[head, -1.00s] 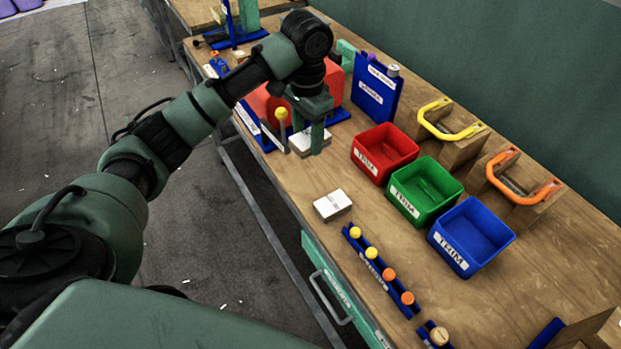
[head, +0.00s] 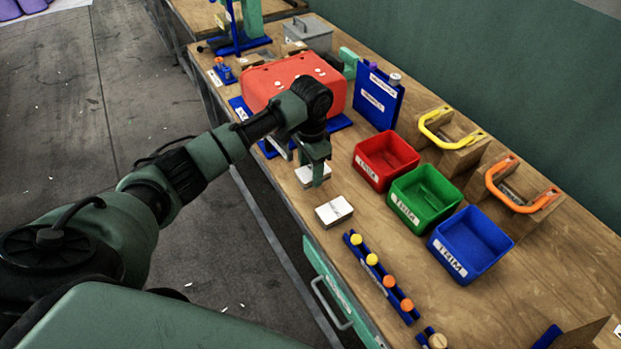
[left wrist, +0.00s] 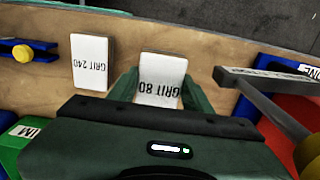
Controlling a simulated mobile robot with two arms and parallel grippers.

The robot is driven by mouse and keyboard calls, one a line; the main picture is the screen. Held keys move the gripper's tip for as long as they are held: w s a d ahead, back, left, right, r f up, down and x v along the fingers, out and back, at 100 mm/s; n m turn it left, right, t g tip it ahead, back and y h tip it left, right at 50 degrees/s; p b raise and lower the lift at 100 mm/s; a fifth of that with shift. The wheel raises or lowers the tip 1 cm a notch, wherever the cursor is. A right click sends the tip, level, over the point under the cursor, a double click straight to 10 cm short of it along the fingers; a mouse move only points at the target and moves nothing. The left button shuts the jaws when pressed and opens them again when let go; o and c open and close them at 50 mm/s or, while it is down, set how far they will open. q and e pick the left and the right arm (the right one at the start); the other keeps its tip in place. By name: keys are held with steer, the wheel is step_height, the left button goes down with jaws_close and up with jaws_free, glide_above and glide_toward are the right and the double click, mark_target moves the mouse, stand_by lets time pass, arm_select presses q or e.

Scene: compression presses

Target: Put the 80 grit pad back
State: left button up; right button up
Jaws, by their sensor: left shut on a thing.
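The 80 grit pad (left wrist: 161,80), a white block marked GRIT 80, is between the fingers of my left gripper (left wrist: 160,92) in the left wrist view. In the head view the left gripper (head: 315,168) is shut on this pad (head: 308,178) over the front part of the bench; I cannot tell whether the pad touches the wood. The 240 grit pad (left wrist: 92,62) lies beside it, apart, and shows nearer in the head view (head: 334,211). My right gripper is not in view.
Red (head: 386,160), green (head: 425,197) and blue (head: 470,245) bins stand right of the gripper. A red press (head: 290,80) stands behind it. A blue rail with yellow and orange knobs (head: 380,275) lies near the front edge. Bare wood lies between pads and bins.

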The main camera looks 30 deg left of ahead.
mark_target(311, 182)
arm_select(q)
step_height(311, 182, down, 4)
steer(key=shift+f+p, duration=0.1)
steer(key=shift+p, duration=0.2)
steer(key=shift+f, duration=0.1)
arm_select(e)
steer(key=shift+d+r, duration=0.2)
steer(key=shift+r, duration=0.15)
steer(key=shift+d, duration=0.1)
arm_select(q)
steer(key=o, duration=1.2)
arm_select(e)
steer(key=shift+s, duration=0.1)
arm_select(q)
step_height(311, 182, up, 11)
steer(key=b, duration=0.2)
steer(key=shift+b, duration=0.3)
steer(key=shift+r, duration=0.55)
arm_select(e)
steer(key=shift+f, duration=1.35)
